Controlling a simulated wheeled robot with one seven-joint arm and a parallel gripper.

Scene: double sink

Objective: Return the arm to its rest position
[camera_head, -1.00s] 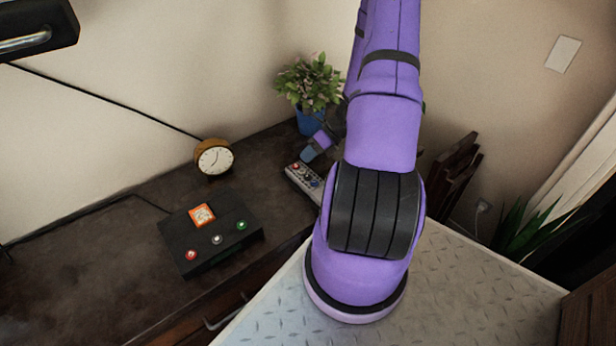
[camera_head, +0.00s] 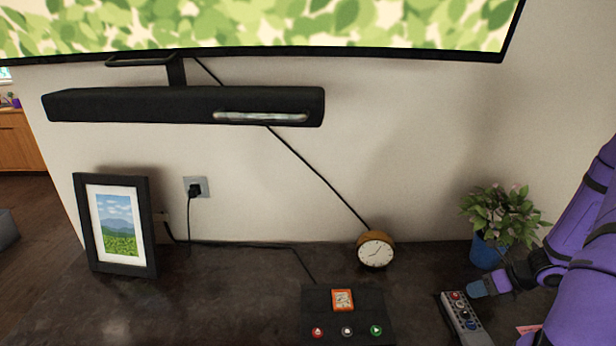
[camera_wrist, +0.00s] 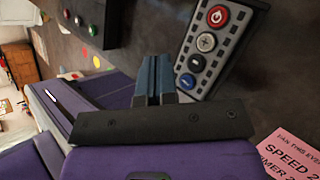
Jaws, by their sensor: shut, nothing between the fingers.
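My purple arm (camera_head: 585,250) enters at the right edge of the head view. My gripper (camera_head: 480,288) is at its end, low over the dark tabletop, with blue fingertips. In the wrist view my gripper (camera_wrist: 153,75) has its two blue fingers pressed together with nothing between them. The fingertips are beside a grey remote control (camera_head: 463,322), which also shows in the wrist view (camera_wrist: 212,45). I cannot tell whether they touch it.
A potted plant (camera_head: 490,250) stands behind my gripper. A round clock (camera_head: 375,251), a black button box (camera_head: 347,312) and a picture frame (camera_head: 117,225) stand to the left. A pink note (camera_wrist: 290,150) lies near the remote. A soundbar (camera_head: 185,106) hangs above.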

